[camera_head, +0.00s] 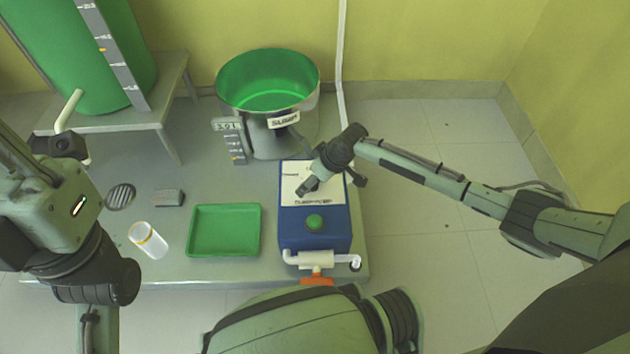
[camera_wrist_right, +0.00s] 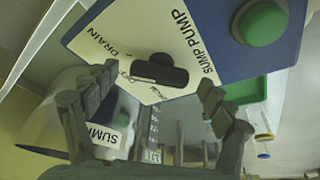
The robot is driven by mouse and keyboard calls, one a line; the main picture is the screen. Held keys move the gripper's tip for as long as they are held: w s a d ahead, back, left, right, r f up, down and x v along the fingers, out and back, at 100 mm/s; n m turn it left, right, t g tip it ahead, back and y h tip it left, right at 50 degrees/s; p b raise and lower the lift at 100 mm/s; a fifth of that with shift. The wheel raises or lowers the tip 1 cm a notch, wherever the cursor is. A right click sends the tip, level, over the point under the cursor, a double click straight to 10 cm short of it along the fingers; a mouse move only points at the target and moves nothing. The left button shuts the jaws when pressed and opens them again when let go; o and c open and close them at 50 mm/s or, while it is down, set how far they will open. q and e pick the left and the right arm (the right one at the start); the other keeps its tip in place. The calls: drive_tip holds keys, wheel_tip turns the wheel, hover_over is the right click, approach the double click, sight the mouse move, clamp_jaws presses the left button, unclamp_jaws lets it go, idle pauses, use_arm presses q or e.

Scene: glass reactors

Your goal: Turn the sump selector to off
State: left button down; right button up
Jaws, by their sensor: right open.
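The sump pump box (camera_head: 340,228) is blue with a white top panel lettered "SUMP PUMP" and a green button (camera_head: 314,222). Its selector is a black bar knob (camera_wrist_right: 160,72) on the white panel in the right wrist view. "DRAIN" is printed beside it, with other, partly hidden print near one end of the knob. Which mark it points at is unclear. My right gripper (camera_wrist_right: 155,86) is open, with its fingers on either side of the knob in that view; contact is not clear. In the head view the right gripper (camera_head: 308,186) is over the panel and covers the knob area. My left gripper is not visible.
A steel sump vessel (camera_head: 270,130) with a green inside stands behind the box. A green tray (camera_head: 224,230) and a white jar (camera_head: 148,240) lie to its left. White piping (camera_head: 316,259) runs along the box's front. Floor at right is clear.

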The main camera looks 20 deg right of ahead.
drive_tip(key=shift+w, duration=0.1)
drive_tip(key=c, duration=1.2)
drive_tip(key=shift+o, duration=0.2)
